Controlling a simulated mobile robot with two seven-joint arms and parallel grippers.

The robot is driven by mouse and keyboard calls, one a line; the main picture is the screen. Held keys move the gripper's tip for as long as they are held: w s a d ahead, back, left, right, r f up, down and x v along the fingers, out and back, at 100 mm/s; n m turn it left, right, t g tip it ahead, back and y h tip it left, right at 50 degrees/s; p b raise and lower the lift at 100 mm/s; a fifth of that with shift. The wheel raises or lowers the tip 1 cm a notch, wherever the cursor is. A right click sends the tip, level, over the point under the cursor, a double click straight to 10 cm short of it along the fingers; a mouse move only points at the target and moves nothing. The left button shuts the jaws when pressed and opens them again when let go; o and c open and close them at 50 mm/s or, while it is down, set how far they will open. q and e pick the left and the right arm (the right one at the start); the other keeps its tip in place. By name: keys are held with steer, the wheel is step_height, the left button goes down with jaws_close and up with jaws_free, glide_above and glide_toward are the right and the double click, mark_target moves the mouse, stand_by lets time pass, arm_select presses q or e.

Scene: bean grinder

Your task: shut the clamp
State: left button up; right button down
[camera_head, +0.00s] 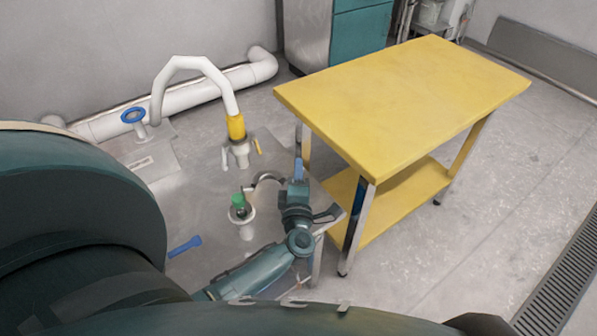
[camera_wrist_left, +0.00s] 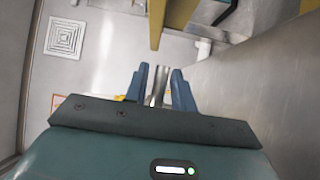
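My left gripper (camera_head: 299,170) is at the right edge of the grey metal worktop, close to the yellow table's near leg. In the left wrist view its two blue fingers (camera_wrist_left: 159,80) stand apart, and a shiny metal part shows between or behind them; I cannot tell if they touch it. I cannot say for certain which part is the clamp. A curved metal bar (camera_head: 267,176) lies just left of the gripper. A metal fitting (camera_head: 238,153) with small yellow tabs sits under the white hose's yellow collar (camera_head: 236,127). My right gripper is not in view.
A yellow table (camera_head: 400,100) with a lower shelf stands close to the right of my left gripper. A green-topped part on a white stand (camera_head: 243,218), a blue handle (camera_head: 185,246) and a blue valve wheel (camera_head: 133,115) lie to the left.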

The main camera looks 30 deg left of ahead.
arm_select(q)
jaws_close()
steer(key=shift+d, duration=0.1)
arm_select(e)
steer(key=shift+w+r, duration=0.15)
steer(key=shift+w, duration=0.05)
